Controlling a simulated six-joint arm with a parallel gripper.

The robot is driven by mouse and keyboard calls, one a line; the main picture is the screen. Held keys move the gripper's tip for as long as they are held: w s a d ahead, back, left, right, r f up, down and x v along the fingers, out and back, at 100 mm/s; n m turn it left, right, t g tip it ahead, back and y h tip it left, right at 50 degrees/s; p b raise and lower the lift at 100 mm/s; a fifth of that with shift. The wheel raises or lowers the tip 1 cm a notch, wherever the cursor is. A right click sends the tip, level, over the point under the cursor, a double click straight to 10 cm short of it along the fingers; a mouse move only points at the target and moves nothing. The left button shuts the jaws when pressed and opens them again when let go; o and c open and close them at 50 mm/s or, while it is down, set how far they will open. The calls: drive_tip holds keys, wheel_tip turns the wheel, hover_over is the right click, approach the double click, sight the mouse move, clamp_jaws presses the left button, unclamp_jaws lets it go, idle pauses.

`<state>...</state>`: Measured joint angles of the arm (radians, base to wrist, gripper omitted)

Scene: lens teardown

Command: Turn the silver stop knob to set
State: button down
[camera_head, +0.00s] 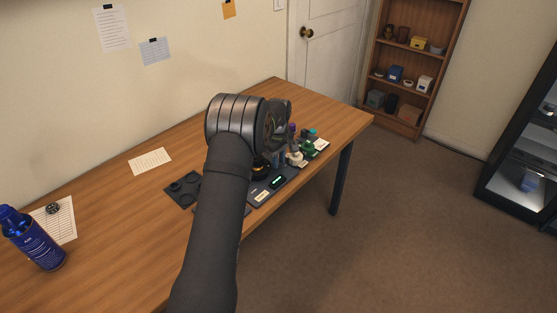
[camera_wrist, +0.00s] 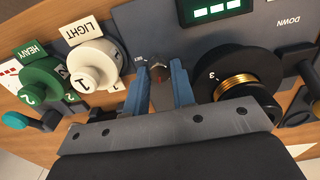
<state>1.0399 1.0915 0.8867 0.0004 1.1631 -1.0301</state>
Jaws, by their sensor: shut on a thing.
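My gripper (camera_wrist: 160,68) reaches down to the panel in the wrist view, its two blue fingers shut on the silver stop knob (camera_wrist: 160,94). The knob shows only as a small dark grey shape between the fingers, with a reddish mark near its top. Small lettering sits on the panel at the left fingertip, too small to read surely.
A white LIGHT knob (camera_wrist: 94,64) and a green HEAVY knob (camera_wrist: 46,86) stand left of the fingers. A black dial with a gold ring (camera_wrist: 236,83) stands close on the right. A green-lit display (camera_wrist: 216,8) lies above. A dark tray (camera_head: 178,190) lies left of my arm.

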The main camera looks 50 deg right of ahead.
drive_tip(key=m, duration=0.5)
drive_tip(key=shift+m, duration=0.3)
drive_tip(key=m, duration=0.6)
drive_tip(key=shift+s, duration=0.1)
drive_tip(key=m, duration=0.4)
drive_tip(key=shift+m, duration=2.2)
drive_tip(key=c, duration=1.5)
unclamp_jaws()
drive_tip(key=shift+r, duration=0.1)
wheel_tip(320, 180, up, 17)
drive_tip(key=shift+r, duration=0.15)
